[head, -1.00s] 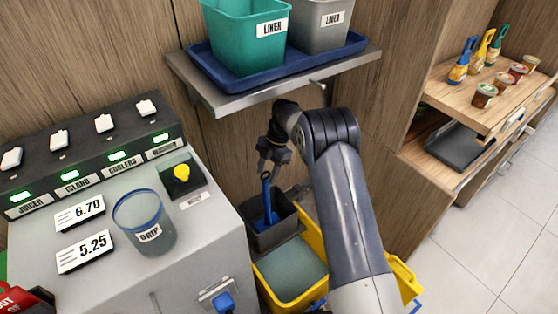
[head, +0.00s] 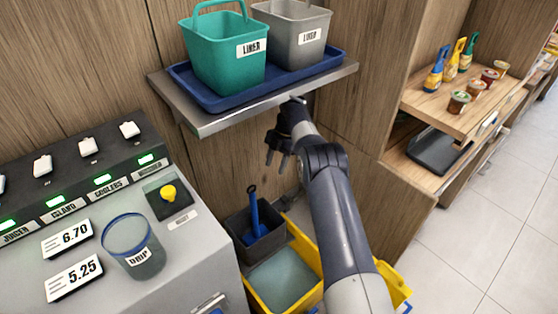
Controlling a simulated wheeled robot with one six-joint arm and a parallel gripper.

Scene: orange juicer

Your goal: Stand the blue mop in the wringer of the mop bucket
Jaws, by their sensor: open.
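The blue mop (head: 255,214) stands in the dark grey wringer (head: 265,245) of the mop bucket, its handle leaning slightly to the left. The yellow mop bucket (head: 250,297) is on the floor below my arm, with grey-green water inside. Its right part is hidden behind my arm. My gripper (head: 276,164) is open and empty, up and to the right of the mop's handle, apart from it and below the steel shelf.
The steel shelf (head: 215,121) with a blue tray (head: 190,91), a teal bin (head: 221,58) and a grey bin (head: 287,42) hangs just above my gripper. A grey counter (head: 100,285) with switches and a drip cup (head: 134,240) stands at left. Open floor lies at right.

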